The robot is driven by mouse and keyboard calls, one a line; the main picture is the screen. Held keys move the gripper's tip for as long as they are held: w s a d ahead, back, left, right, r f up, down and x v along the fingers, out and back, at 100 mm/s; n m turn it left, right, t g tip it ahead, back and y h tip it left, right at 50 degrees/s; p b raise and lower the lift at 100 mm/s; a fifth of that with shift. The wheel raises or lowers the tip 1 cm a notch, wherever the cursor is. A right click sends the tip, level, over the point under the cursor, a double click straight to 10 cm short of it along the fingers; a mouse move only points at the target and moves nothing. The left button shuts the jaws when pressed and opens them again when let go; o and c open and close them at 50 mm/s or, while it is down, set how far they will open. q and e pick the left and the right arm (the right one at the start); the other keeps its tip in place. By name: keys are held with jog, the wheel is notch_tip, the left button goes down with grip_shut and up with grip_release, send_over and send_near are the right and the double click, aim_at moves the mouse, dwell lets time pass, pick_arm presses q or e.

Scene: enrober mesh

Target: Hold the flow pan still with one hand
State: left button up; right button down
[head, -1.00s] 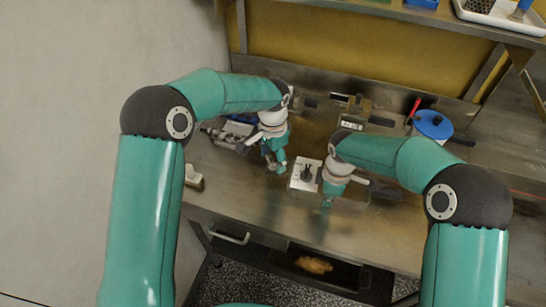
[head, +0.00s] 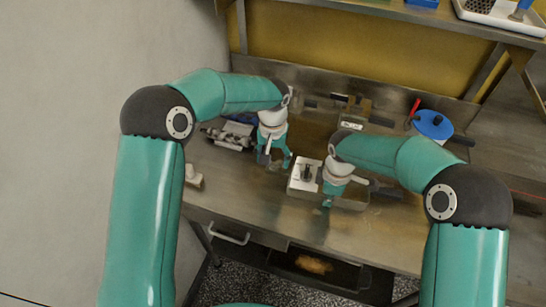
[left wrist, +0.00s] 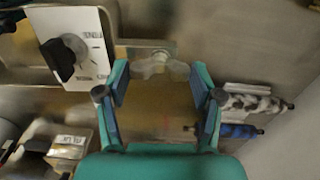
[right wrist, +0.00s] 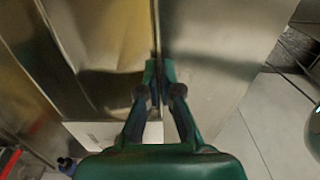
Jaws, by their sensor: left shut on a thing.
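The flow pan (head: 345,201) looks like a shallow metal box on the steel bench, with a white dial panel at its left end. My right gripper (head: 328,203) is at its front wall; in the right wrist view its fingertips (right wrist: 158,72) come together on a thin metal rim. My left gripper (head: 275,160) is left of the pan. In the left wrist view its fingers (left wrist: 160,72) stand apart on either side of a pale winged knob (left wrist: 155,66), shut on it. The finger contact is hard to see.
The white panel with a black dial (left wrist: 75,55) shows close by in the left wrist view. A blue-lidded pot (head: 433,124) stands at the back right.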

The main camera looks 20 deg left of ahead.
aim_at(273, 159)
dwell(0.4)
pick_arm(q)
jog(key=o, duration=1.2)
jog(key=shift+c, duration=0.2)
jog(key=shift+r, duration=0.1)
notch_tip(273, 159, up, 12)
pick_arm(e)
jog(key=c, duration=1.2)
grip_release()
jog(key=shift+c, duration=0.2)
jog(key=shift+r, duration=0.1)
